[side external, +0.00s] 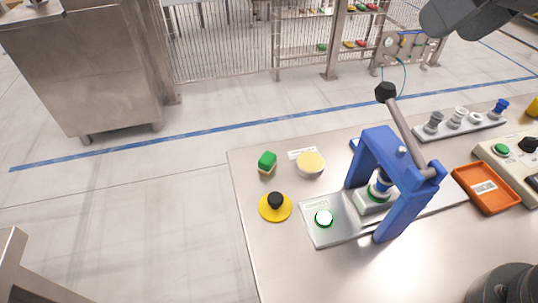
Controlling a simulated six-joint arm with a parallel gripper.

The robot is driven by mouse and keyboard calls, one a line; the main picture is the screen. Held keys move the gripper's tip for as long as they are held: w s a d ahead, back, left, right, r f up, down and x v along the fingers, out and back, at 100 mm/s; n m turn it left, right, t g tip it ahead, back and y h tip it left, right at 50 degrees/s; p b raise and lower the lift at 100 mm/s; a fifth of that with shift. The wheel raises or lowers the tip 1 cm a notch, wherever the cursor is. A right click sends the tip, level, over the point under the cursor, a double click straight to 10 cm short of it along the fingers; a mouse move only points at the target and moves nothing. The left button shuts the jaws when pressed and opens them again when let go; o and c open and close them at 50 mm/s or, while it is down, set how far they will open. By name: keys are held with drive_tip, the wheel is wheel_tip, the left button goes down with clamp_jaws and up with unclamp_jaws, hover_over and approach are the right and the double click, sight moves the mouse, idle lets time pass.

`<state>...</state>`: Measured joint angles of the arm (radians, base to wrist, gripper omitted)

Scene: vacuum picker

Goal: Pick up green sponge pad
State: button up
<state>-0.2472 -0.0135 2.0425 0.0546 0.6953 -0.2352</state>
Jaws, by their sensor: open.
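The green sponge pad (267,159) is a small block with a green top and a tan lower part. It sits near the back left corner of the steel table (275,238), left of a round pale yellow disc (310,163). Nothing touches the pad from above. My gripper is out of the picture; only dark grey parts of my arm show at the top right, well away from the pad.
A yellow disc with a black knob (275,204) lies just in front of the pad. A blue press frame (400,190) with a long lever stands to the right. Beyond it are an orange tray (486,188) and a grey rack (460,124) of fittings.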

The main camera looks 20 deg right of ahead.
drive_tip(key=w+a+f+n+g, duration=0.1)
drive_tip(key=w+a+f+n, duration=0.3)
drive_tip(key=w+a+f, duration=0.35)
drive_tip(key=n+g, duration=0.1)
drive_tip(key=n, duration=0.2)
approach(270, 158)
drive_tip(key=x, duration=0.4)
drive_tip(key=shift+f, duration=0.15)
drive_tip(key=shift+x, duration=3)
drive_tip(key=c, duration=1.1)
drive_tip(key=shift+o, duration=0.2)
